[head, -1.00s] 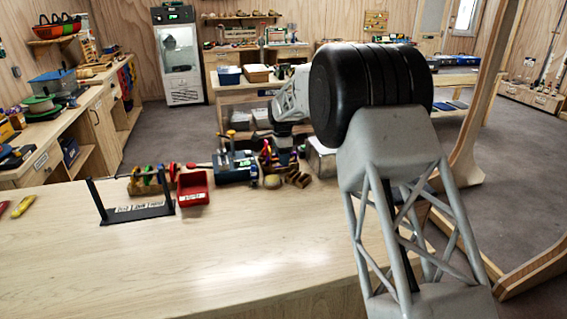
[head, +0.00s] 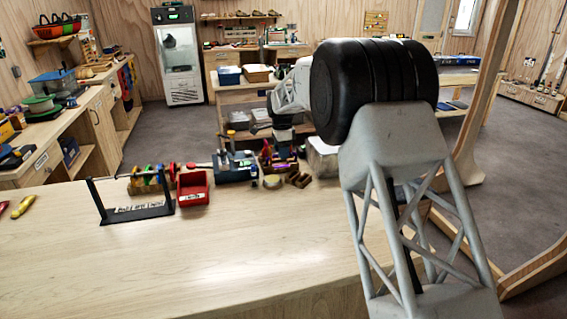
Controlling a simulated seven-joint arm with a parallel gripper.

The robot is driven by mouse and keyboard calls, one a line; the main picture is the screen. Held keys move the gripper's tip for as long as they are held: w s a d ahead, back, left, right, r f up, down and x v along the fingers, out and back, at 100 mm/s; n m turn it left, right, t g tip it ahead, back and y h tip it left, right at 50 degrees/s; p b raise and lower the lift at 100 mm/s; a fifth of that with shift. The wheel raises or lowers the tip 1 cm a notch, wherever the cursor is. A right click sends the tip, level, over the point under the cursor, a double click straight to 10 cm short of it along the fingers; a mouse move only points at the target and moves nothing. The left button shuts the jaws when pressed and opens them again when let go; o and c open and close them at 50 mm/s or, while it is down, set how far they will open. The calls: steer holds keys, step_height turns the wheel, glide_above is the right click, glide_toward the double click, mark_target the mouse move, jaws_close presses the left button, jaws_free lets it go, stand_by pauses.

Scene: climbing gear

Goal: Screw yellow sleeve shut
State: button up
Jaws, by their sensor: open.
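A black stand (head: 138,212) with two upright posts is on the left of the wooden workbench (head: 240,240). A row of small coloured gear (head: 148,181), with yellow, green, red and blue parts, shows just behind it. I cannot tell which piece bears the yellow sleeve, nor whether a sleeve is screwed shut. My gripper (head: 284,153) points down at the far side of the bench, above small purple and orange items. It is open and looks empty. Its fingertips are small and hard to make out. My own large arm links hide the right side of the bench.
A red bin (head: 194,188) stands right of the stand. A blue tool holder (head: 235,167) and small brown pieces (head: 298,179) sit near my gripper. Yellow and red tools (head: 22,206) lie at the left edge. The bench's front and middle are clear.

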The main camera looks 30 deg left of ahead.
steer(key=shift+s+d, duration=0.5)
stand_by(0.8)
steer(key=shift+f, duration=1.4)
steer(key=shift+w+a, duration=0.15)
stand_by(0.3)
steer(key=shift+w+a, duration=0.4)
steer(key=shift+r, duration=0.1)
steer(key=shift+r, duration=1.35)
steer(key=shift+s+d, duration=0.5)
steer(key=shift+s, duration=0.1)
stand_by(0.5)
